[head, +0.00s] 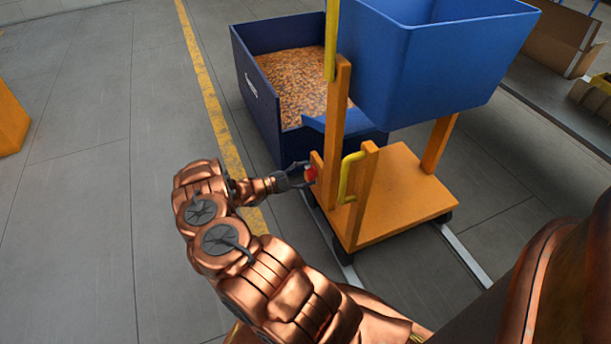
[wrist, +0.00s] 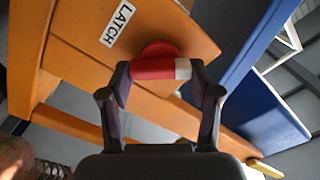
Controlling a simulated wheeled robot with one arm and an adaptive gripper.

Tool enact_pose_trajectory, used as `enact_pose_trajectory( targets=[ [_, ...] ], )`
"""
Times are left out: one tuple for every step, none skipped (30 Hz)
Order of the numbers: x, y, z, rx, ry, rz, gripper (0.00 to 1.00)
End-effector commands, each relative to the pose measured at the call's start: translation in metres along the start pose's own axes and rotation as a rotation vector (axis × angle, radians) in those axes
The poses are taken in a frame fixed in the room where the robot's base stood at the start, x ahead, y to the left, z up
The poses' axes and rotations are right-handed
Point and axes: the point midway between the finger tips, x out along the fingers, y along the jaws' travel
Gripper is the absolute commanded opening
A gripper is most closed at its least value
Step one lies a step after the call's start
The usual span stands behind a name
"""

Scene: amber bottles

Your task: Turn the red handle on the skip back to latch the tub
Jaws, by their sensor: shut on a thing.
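The skip's blue tub (head: 425,65) sits raised on an orange wheeled frame (head: 400,195). The red handle (head: 311,174) is on the left post of the frame. In the wrist view the red handle (wrist: 155,68) has a white band at its right end and lies across the picture, below a white LATCH label (wrist: 118,24) on the orange post. My gripper (head: 300,175) is at the handle, and in the wrist view its two fingers (wrist: 160,80) are shut on it, one at each end. The handle's mount is partly hidden behind the bar.
A dark blue bin (head: 262,85) full of small orange and brown pieces stands behind the cart. A yellow grab bar (head: 348,178) is right of the handle. A yellow floor line (head: 205,80) and open grey floor lie left.

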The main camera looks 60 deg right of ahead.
Motion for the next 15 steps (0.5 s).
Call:
enact_pose_trajectory(
  targets=[
    [-0.0020,0.0014,0.0021,0.046,-0.002,-0.002,0.28],
    [-0.0017,0.0016,0.0021,0.075,-0.001,-0.001,0.28],
    [-0.0019,0.0018,0.0023,0.113,-0.002,-0.001,0.28],
    [-0.0019,0.0019,0.0025,0.141,-0.002,-0.001,0.28],
    [-0.0021,0.0022,0.0027,0.170,-0.003,-0.001,0.28],
    [-0.0021,0.0027,0.0027,0.208,-0.002,0.000,0.28],
    [-0.0018,0.0031,0.0027,0.237,-0.002,0.000,0.28],
    [-0.0019,0.0032,0.0030,0.265,-0.003,0.000,0.28],
    [-0.0024,0.0032,0.0034,0.302,-0.004,-0.001,0.28],
    [-0.0020,0.0036,0.0033,0.330,-0.003,-0.001,0.28],
    [-0.0016,0.0041,0.0032,0.356,-0.003,0.000,0.28],
    [-0.0022,0.0042,0.0036,0.391,-0.004,0.000,0.28],
    [-0.0023,0.0043,0.0038,0.417,-0.004,-0.001,0.28],
    [-0.0018,0.0045,0.0037,0.443,-0.003,0.000,0.28],
    [-0.0016,0.0047,0.0036,0.475,-0.003,0.000,0.28]
  ],
)
